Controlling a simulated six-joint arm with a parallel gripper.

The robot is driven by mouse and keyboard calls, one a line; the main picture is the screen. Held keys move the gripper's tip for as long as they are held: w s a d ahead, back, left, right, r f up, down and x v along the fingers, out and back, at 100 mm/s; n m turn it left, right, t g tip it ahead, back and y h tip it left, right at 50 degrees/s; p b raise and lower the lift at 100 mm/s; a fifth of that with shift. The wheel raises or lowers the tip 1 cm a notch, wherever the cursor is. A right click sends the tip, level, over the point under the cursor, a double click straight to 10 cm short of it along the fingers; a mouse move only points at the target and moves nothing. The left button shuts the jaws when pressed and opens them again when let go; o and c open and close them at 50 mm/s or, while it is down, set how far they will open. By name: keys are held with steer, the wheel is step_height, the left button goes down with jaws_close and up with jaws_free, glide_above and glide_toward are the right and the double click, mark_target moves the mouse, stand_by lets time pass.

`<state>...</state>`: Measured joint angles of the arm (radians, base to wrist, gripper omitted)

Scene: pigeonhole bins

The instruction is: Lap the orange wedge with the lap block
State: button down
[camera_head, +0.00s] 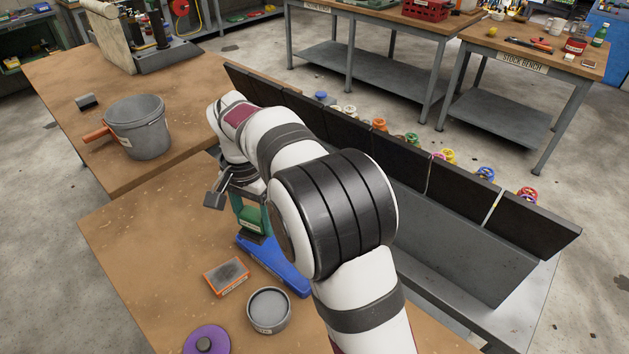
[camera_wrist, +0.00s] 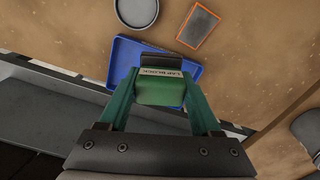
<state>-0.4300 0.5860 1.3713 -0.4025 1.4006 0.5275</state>
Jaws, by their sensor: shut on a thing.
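My gripper (camera_wrist: 160,84) is shut on the green lap block (camera_wrist: 160,93), which carries a "LAP BLOCK" label and has a dark part at its far end. In the head view the lap block (camera_head: 252,219) shows beneath my wrist, over or at the far end of a blue tray (camera_head: 284,272). I cannot tell whether it touches the tray. The blue tray also shows behind the block in the wrist view (camera_wrist: 190,98). I cannot pick out the orange wedge for sure. An orange-edged flat piece with a grey face (camera_head: 227,276) lies on the bench beside the tray.
A round grey dish (camera_head: 269,310) and a purple disc (camera_head: 206,341) lie near the front. A grey bucket (camera_head: 140,128) with an orange handle-like part stands on the left bench. A row of dark bin panels (camera_head: 450,180) runs along the right, with several coloured round pieces behind it.

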steer(key=shift+s+a+f+m, duration=0.35)
steer(key=shift+a+f+m, duration=0.2)
steer(key=shift+a+f, duration=1.6)
steer(key=shift+s+a+f+m, duration=0.3)
steer(key=shift+a+f+m, duration=0.3)
steer(key=shift+a+f, duration=1.5)
steer(key=shift+s+a+f+m, duration=0.35)
steer(key=shift+a+f+m, duration=0.2)
steer(key=shift+a+f, duration=1.55)
steer(key=shift+w+d+f, duration=0.25)
steer(key=shift+d+f, duration=0.1)
steer(key=shift+f, duration=0.4)
steer(key=shift+w+d+f, duration=0.2)
steer(key=shift+d+f, duration=0.15)
steer(key=shift+f, duration=0.4)
steer(key=shift+w+d, duration=0.95)
steer(key=shift+d, duration=0.25)
steer(key=shift+w+d, duration=0.9)
steer(key=shift+d, duration=0.25)
steer(key=shift+s+a, duration=1.1)
steer(key=shift+a, duration=0.25)
steer(key=shift+s+a, duration=1.1)
steer(key=shift+a, duration=0.25)
steer(key=shift+s+a+r, duration=0.1)
steer(key=shift+a+r, duration=0.05)
steer(key=shift+r, duration=0.05)
step_height(320, 180, up, 8)
steer(key=shift+f, duration=0.15)
